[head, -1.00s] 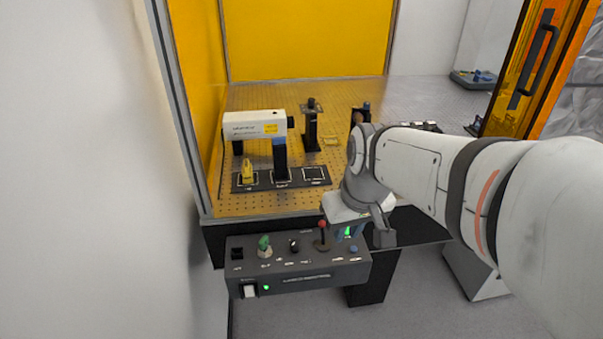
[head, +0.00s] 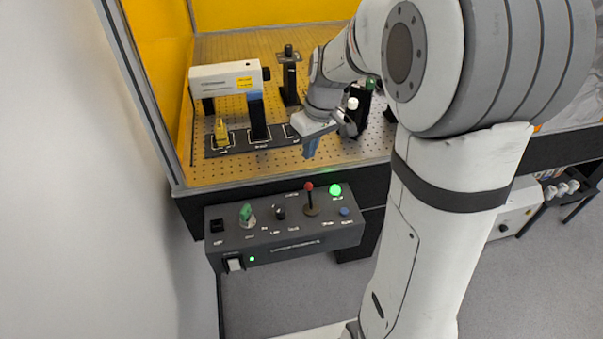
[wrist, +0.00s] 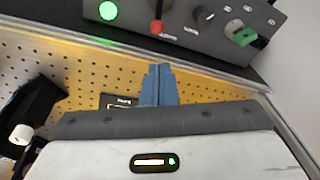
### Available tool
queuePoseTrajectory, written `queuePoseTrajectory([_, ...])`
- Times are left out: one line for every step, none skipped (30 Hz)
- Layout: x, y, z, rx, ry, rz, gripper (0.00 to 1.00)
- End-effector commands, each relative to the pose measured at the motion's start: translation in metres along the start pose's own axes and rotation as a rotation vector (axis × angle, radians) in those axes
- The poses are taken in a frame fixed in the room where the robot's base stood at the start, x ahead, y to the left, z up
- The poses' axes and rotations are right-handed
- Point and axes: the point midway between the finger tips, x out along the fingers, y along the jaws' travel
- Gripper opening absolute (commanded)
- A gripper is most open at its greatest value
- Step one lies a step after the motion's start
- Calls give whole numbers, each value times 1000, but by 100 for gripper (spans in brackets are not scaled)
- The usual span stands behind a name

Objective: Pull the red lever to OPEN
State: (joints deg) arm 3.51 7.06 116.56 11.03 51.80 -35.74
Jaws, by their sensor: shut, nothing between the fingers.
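The red lever (head: 309,188) is a red ball on a thin stem in a round brown base, standing on the dark grey control box (head: 280,255). In the wrist view the red ball (wrist: 156,27) shows at the top, just beyond my fingertips. My gripper (head: 310,153) has blue fingers and is shut with nothing between them. It hangs over the front edge of the perforated table, above and behind the lever and apart from it. The shut fingers (wrist: 158,70) also show in the wrist view. The lettering beside the lever is too small to read.
A lit green lamp (head: 335,190), a blue button (head: 344,211), a black knob (head: 280,212) and a green key-like switch (head: 246,213) sit near the lever. A white laser unit (head: 225,78) and posts stand on the perforated table (head: 270,166). A wall is at left.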

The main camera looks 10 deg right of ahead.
Motion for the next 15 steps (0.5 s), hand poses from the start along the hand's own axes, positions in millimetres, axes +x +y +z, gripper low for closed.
queuePoseTrajectory([0, 1, 1, 3, 0, 0, 0])
queuePoseTrajectory([0, 2, 1, 5, 0, 0, 0])
queuePoseTrajectory([2, 2, 1, 6, -1, 0, 0])
queuePoseTrajectory([3, 3, 2, 7, -1, 0, 0])
queuePoseTrajectory([6, 3, 2, 8, -2, 0, 0])
queuePoseTrajectory([10, 3, 2, 9, -2, 0, 0])
queuePoseTrajectory([14, 3, 2, 9, -1, 0, 0])
queuePoseTrajectory([18, 3, 2, 10, -3, -1, 0])
queuePoseTrajectory([25, 3, 3, 10, -4, -1, 0])
queuePoseTrajectory([31, 4, 3, 10, -4, -2, 0])
queuePoseTrajectory([36, 4, 2, 10, -3, -1, 0])
queuePoseTrajectory([44, 4, 3, 10, -5, -2, 0])
queuePoseTrajectory([50, 4, 3, 10, -4, -1, 0])
queuePoseTrajectory([56, 4, 3, 11, -5, -1, 0])
queuePoseTrajectory([63, 4, 3, 11, -4, -1, 0])
